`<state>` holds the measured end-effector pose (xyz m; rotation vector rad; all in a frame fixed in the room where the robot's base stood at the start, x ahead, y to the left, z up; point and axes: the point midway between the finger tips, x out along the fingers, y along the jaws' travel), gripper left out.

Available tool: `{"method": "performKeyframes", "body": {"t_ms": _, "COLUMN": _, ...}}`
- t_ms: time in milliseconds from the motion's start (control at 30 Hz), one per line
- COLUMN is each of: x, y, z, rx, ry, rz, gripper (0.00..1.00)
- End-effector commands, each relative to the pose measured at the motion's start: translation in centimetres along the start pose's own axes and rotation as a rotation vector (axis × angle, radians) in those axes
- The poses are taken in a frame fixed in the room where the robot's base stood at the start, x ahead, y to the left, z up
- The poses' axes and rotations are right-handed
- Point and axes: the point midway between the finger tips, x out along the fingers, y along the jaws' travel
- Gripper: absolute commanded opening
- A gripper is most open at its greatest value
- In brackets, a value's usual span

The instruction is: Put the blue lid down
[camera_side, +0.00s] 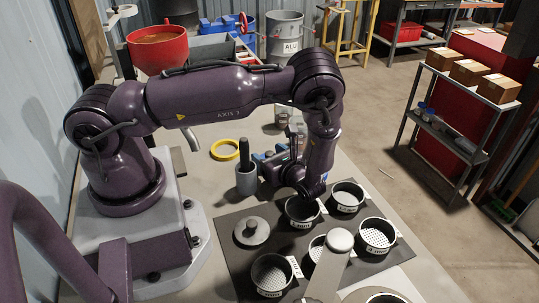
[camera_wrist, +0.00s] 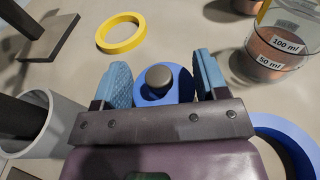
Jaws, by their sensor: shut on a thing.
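The blue lid (camera_wrist: 180,88) is a round disc with a grey knob on top. In the wrist view it sits between the two blue fingers of my gripper (camera_wrist: 165,85), which is shut on it. In the side view my gripper (camera_side: 270,157) is low over the bench, behind the dark mat and just right of a grey cup. I cannot make out the lid clearly there. How far the lid is from the bench is hard to tell.
Several perforated pots (camera_side: 272,274) and a grey lid (camera_side: 252,231) stand on the dark mat (camera_side: 228,262). A yellow ring (camera_wrist: 121,32), a grey cup (camera_side: 246,182), a marked beaker (camera_wrist: 278,45) and a blue curved rim (camera_wrist: 297,143) are near my gripper. Bare bench shows beyond the lid.

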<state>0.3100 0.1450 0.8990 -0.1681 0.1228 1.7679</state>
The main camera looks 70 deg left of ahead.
Motion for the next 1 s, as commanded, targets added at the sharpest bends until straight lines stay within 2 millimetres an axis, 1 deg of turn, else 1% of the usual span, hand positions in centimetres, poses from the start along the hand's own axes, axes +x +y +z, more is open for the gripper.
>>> {"method": "performKeyframes", "body": {"t_ms": 33, "x": 0.2, "y": -0.1, "z": -0.9, "rx": 0.014, "ry": 0.022, "rz": -0.007, "gripper": 0.44}}
{"method": "performKeyframes", "body": {"t_ms": 167, "x": 0.2, "y": -0.1, "z": -1.1, "rx": 0.016, "ry": 0.024, "rz": -0.008, "gripper": 0.44}}
{"method": "performKeyframes", "body": {"t_ms": 200, "x": 0.3, "y": -0.1, "z": -1.1, "rx": 0.016, "ry": 0.024, "rz": -0.008, "gripper": 0.73}}
{"method": "performKeyframes", "body": {"t_ms": 267, "x": 0.3, "y": -0.1, "z": -1.1, "rx": 0.017, "ry": 0.025, "rz": -0.009, "gripper": 0.87}}
{"method": "performKeyframes", "body": {"t_ms": 300, "x": 0.3, "y": -0.1, "z": -1.1, "rx": 0.017, "ry": 0.025, "rz": -0.009, "gripper": 0.92}}
{"method": "performKeyframes", "body": {"t_ms": 567, "x": 0.3, "y": -0.1, "z": -1.1, "rx": 0.018, "ry": 0.026, "rz": -0.007, "gripper": 0.92}}
{"method": "performKeyframes", "body": {"t_ms": 667, "x": 0.1, "y": -0.1, "z": -0.6, "rx": 0.017, "ry": 0.027, "rz": -0.008, "gripper": 0.92}}
{"method": "performKeyframes", "body": {"t_ms": 733, "x": 0.0, "y": -0.1, "z": 0.3, "rx": 0.018, "ry": 0.026, "rz": -0.007, "gripper": 0.92}}
{"method": "performKeyframes", "body": {"t_ms": 967, "x": -5.3, "y": -0.1, "z": 0.3, "rx": 0.013, "ry": 0.024, "rz": -0.011, "gripper": 0.92}}
{"method": "performKeyframes", "body": {"t_ms": 1000, "x": -5.4, "y": -0.2, "z": 1.4, "rx": 0.010, "ry": 0.021, "rz": -0.009, "gripper": 0.92}}
